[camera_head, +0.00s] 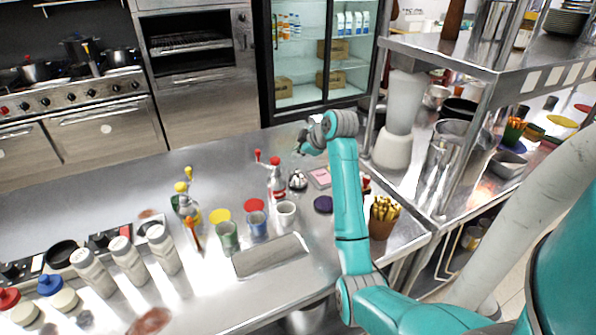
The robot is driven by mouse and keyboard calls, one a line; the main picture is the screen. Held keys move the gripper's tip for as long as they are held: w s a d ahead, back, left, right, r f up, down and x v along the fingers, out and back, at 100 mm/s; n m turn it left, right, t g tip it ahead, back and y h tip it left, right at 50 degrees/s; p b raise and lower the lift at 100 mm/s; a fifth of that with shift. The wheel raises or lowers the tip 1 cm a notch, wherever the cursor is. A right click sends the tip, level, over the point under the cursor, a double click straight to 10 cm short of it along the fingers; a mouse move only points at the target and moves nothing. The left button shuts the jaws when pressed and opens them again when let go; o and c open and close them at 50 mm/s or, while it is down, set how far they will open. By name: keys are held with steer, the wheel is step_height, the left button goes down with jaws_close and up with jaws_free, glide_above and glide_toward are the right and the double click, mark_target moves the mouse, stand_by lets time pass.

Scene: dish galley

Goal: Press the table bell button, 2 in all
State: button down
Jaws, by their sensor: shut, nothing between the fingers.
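The table bell (298,181) is a small silver dome on a dark base, standing on the steel counter (110,190) near its middle right. Its button is too small to make out clearly. My gripper (301,151) shows small and partly hidden by my own wrist, above and behind the bell in the picture. It is shut with nothing in it and looks apart from the bell.
Left of the bell stands a bottle with red tops (276,182). A pink pad (320,178) lies on its right, and a dark purple disc (324,204) and a white cup (287,213) are in front. A pot of yellow sticks (382,218) stands further right. The counter's back left is clear.

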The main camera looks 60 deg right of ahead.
mark_target(299, 171)
steer(key=shift+f, duration=1.95)
steer(key=shift+f, duration=0.15)
steer(key=shift+f, duration=0.25)
steer(key=shift+f, duration=0.55)
stand_by(0.7)
steer(key=shift+r, duration=0.95)
steer(key=shift+r, duration=2.55)
